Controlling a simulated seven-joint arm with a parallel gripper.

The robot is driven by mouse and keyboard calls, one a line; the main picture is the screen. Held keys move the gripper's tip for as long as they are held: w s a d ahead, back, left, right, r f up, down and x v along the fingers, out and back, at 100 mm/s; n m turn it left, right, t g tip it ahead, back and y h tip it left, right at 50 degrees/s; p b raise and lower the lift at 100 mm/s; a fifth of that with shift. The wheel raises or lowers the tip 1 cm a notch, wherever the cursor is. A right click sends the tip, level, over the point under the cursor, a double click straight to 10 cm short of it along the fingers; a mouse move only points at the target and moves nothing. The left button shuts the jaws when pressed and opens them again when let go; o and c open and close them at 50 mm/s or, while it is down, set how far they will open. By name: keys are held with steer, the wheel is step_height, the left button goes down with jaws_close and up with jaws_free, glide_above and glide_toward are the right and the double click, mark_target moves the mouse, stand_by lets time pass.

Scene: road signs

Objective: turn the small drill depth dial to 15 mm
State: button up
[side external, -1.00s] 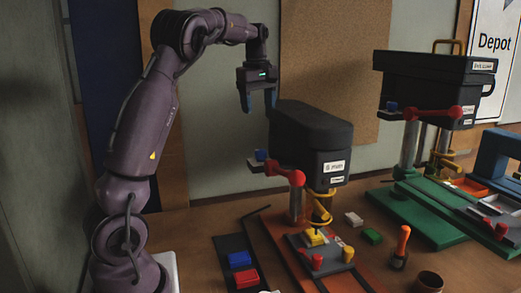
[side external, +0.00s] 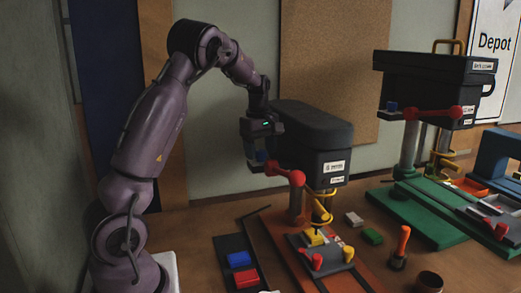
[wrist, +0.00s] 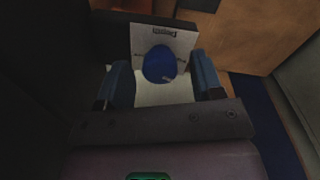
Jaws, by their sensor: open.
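The small drill (side external: 312,135) is the nearer black-headed press on an orange-red base, with white labels on its front. In the wrist view a round blue dial (wrist: 159,64) with a small pale mark at its lower right sits before a white scale plate (wrist: 182,40). The printing on the plate is upside down and too small to read. My gripper (side external: 256,158) is at the left side of the drill head. In the wrist view my gripper (wrist: 162,78) is open, one blue finger on each side of the dial, apparently not touching it.
A red lever (side external: 285,175) sticks out just below my gripper. A larger drill (side external: 432,85) on a green base (side external: 425,215) stands to the right. Blue and red blocks (side external: 240,259) lie on a dark strip in front. An orange-handled tool (side external: 402,245) stands at the front right.

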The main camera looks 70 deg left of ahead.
steer(key=shift+f, duration=0.15)
steer(key=c, duration=0.9)
steer(key=shift+m, duration=0.4)
steer(key=m, duration=0.3)
steer(key=shift+m, duration=2.5)
steer(key=o, duration=0.9)
